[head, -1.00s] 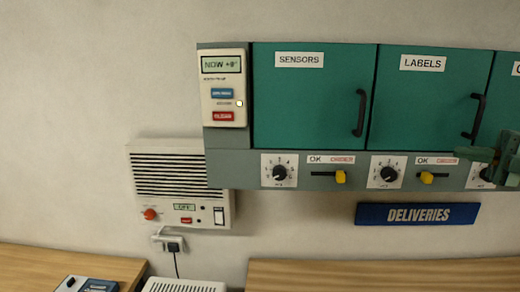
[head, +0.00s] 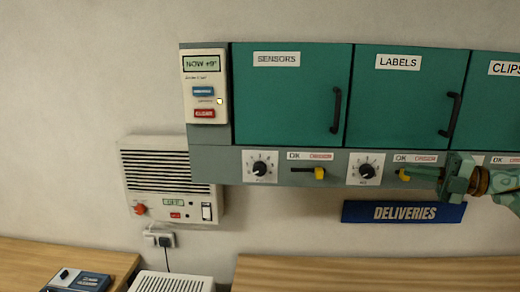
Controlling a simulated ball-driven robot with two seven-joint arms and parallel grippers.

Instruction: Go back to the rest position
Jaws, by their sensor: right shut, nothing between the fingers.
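My right gripper (head: 422,172) comes in from the right edge in the head view, in front of the lower strip of a teal wall cabinet. Its green fingers are shut and hold nothing. Their tips overlap the yellow slider knob (head: 404,175) under the LABELS door; I cannot tell whether they touch it. My left gripper is not in view.
The cabinet has closed doors marked SENSORS (head: 290,100) and LABELS (head: 408,100). A control panel (head: 204,87), a vented wall unit (head: 170,178) and a blue DELIVERIES sign (head: 403,212) are on the wall. Wooden worktops (head: 370,272) run below.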

